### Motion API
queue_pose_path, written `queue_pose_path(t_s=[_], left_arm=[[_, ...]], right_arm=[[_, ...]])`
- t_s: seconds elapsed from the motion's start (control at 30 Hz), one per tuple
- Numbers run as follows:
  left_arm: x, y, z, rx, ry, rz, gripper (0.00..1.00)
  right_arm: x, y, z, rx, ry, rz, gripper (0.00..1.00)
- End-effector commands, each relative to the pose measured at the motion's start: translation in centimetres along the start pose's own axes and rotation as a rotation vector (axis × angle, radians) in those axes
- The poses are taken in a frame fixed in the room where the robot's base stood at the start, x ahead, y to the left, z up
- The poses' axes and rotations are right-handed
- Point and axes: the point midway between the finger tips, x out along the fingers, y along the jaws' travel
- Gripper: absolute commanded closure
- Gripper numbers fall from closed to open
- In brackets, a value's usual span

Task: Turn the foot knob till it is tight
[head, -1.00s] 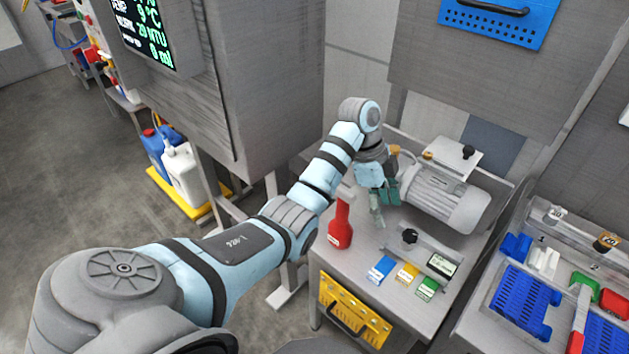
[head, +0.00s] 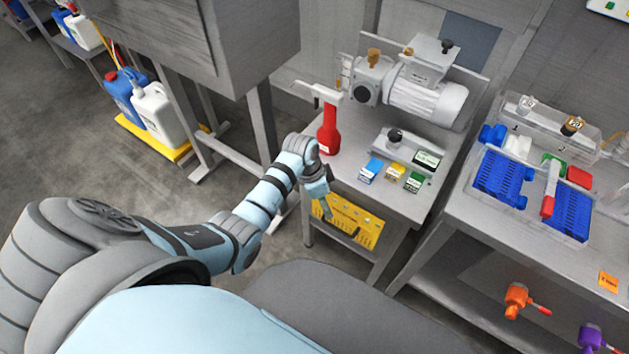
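A black knob (head: 394,136) stands on a low grey block on the steel bench (head: 350,180), in front of the pump motor (head: 425,98). Another black knob (head: 447,47) is on the flat box above the motor. I cannot tell for certain which is the foot knob, or how tight either is. My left gripper (head: 324,208) points down by the bench's near left edge, to the left of and nearer than both knobs, touching neither. Its fingers are small and partly hidden, so I cannot tell whether they are open. My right gripper is not in view.
Blue, yellow and green boxes (head: 396,172) sit in front of the knob block. A yellow panel (head: 350,222) hangs below the bench front. Blue racks (head: 502,178) are on the right bench.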

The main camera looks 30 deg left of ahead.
Motion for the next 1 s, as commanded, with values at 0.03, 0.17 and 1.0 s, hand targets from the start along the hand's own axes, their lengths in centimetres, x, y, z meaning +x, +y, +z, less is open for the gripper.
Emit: queue_pose_path(t_s=[0.03, 0.17, 1.0], left_arm=[[1.2, 0.2, 0.7, -0.021, -0.006, -0.003, 0.47], [3.0, 0.5, 1.9, -0.064, -0.015, -0.015, 0.47], [19.2, 17.7, 33.4, -0.637, -0.145, -0.236, 0.66]], right_arm=[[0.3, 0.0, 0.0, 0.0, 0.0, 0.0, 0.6], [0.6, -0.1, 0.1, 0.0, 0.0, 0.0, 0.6], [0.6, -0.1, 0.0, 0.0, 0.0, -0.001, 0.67]])
